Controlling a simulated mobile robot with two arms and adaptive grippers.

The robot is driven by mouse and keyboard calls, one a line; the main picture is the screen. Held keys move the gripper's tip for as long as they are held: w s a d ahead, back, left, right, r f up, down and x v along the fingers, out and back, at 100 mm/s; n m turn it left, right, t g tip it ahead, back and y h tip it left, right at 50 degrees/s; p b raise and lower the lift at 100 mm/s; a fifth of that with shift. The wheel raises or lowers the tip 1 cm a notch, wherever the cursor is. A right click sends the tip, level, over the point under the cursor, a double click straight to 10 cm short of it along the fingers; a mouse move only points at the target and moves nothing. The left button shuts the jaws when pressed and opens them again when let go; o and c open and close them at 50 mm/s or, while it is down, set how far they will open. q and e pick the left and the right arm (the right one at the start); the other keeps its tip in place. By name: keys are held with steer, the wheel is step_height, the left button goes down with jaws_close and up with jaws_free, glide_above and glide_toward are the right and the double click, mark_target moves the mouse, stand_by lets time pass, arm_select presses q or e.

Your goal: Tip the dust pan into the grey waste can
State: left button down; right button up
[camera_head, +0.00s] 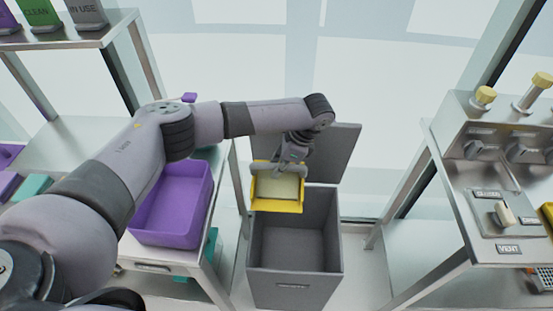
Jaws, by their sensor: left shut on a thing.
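My left gripper (291,163) is shut on the yellow dust pan (278,206) and holds it over the back left part of the grey waste can (294,275). The pan has a pale inside; I cannot tell whether anything lies in it, or how far it is tilted. The waste can stands on the floor with its lid (337,150) raised at the back. The part of its inside that shows looks empty. My right gripper is not in view.
A purple bin (172,237) stands on a metal cart to the left of the can. A steel bench (487,247) with valves and a vent switch stands at the right. Floor shows between can and bench.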

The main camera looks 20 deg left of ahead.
mark_target(286, 202)
arm_select(q)
steer(key=shift+s+d+f+t, duration=0.2)
steer(key=shift+s+t, duration=0.15)
steer(key=shift+t, duration=0.05)
steer(key=shift+s+d+f+t+y+b, duration=0.45)
steer(key=shift+f+t+b, duration=0.2)
steer(key=shift+t+b, duration=0.3)
steer(key=shift+s+d+f+n+t+b, duration=0.15)
steer(key=shift+s+n+t+b, duration=0.15)
steer(key=shift+t, duration=0.05)
steer(key=d+f+t, duration=0.1)
steer(key=s+f+t+y+b, duration=0.1)
steer(key=f, duration=0.1)
steer(key=s+d+f+n+t, duration=0.1)
steer(key=shift+d+f, duration=0.3)
steer(key=shift+f, duration=0.1)
steer(key=shift+s+d+f+t+y+b, duration=0.2)
steer(key=shift+d+f+t+y+b, duration=0.1)
steer(key=shift+f+t+b, duration=0.15)
steer(key=shift+s+d+f+t+y+b, duration=0.15)
steer(key=shift+d+f+t+y+b, duration=0.1)
steer(key=shift+f+t+b, duration=0.25)
steer(key=shift+a+r, duration=0.1)
steer(key=shift+r, duration=0.05)
